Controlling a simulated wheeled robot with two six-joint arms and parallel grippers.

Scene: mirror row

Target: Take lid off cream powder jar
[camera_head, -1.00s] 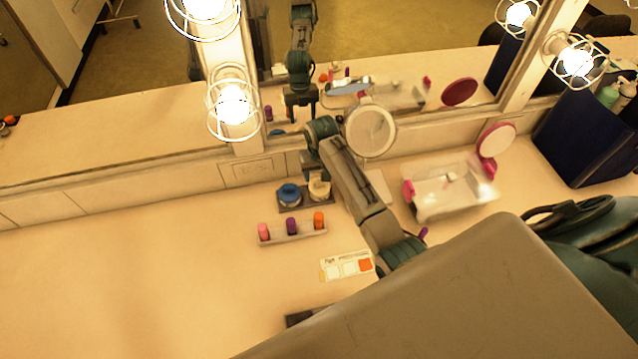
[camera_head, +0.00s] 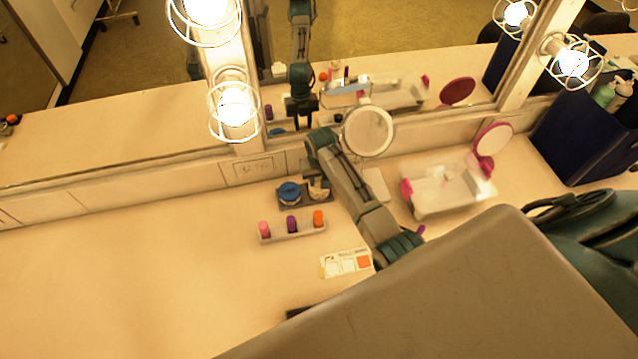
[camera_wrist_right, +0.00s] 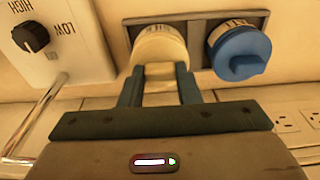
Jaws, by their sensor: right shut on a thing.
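The cream powder jar (camera_head: 318,188) stands in a dark tray (camera_head: 305,198) near the mirror, beside a blue-lidded jar (camera_head: 289,193). In the right wrist view the cream jar's lid (camera_wrist_right: 159,46) is pale and round, with a raised grip. My right gripper (camera_wrist_right: 160,74) is shut on this grip, one finger on each side. The blue-lidded jar (camera_wrist_right: 240,52) is just to the right there. I cannot tell whether the cream lid is seated or raised. In the head view my right arm reaches in above the jars and its fingertips are hard to see. My left gripper is not in view.
A rack (camera_head: 292,232) with several coloured tubes and a palette card (camera_head: 346,263) lie in front. A round mirror (camera_head: 367,131), a clear box (camera_head: 440,198) and a navy bin (camera_head: 585,138) stand to the right. The counter at left is clear.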

